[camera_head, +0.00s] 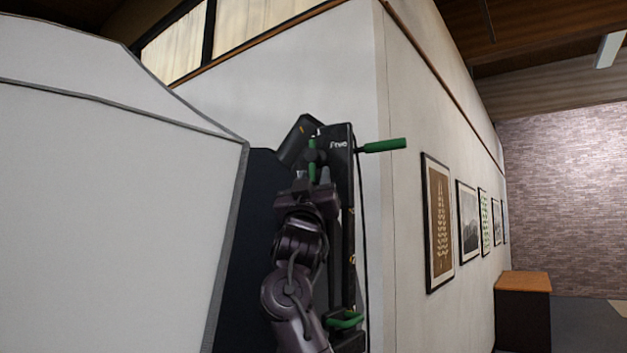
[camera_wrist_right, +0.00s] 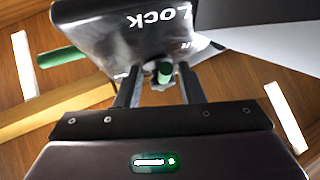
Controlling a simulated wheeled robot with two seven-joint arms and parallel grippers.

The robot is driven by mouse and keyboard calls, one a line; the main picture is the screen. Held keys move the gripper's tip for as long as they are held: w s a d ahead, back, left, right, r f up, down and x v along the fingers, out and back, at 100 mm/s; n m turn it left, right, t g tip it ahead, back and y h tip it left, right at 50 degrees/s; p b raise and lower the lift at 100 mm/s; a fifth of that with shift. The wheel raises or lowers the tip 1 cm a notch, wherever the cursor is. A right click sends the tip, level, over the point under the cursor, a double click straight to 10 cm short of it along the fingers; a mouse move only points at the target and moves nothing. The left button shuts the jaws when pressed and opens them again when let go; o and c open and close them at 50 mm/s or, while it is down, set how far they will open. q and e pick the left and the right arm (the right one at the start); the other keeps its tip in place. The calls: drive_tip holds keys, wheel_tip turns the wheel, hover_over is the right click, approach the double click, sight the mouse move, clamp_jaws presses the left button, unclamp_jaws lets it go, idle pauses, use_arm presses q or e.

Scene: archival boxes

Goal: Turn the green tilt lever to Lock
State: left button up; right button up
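The green tilt lever (camera_head: 312,158) points down from the top of a black device head (camera_head: 340,142). In the right wrist view, the lever's round green end (camera_wrist_right: 164,72) lies between the fingers of my right gripper (camera_wrist_right: 162,88), with gaps on both sides. The word LOCK is printed on the black housing (camera_wrist_right: 115,30) beyond the fingers. In the head view my right gripper (camera_head: 313,180) reaches up to the lever from below, and the lever's lower end is partly hidden by it. My left gripper is not in view.
A green handle (camera_head: 385,145) sticks out right from the device head; another green handle (camera_head: 345,321) is lower down. A large white panel (camera_head: 100,190) fills the left. A white wall (camera_head: 290,75) stands behind, with framed pictures (camera_head: 438,222) along its right side.

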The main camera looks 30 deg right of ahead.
drive_tip(key=b+v, duration=0.4)
drive_tip(key=v, duration=0.3)
drive_tip(key=shift+s+f, duration=0.15)
drive_tip(key=shift+f, duration=0.15)
drive_tip(key=shift+a, duration=0.1)
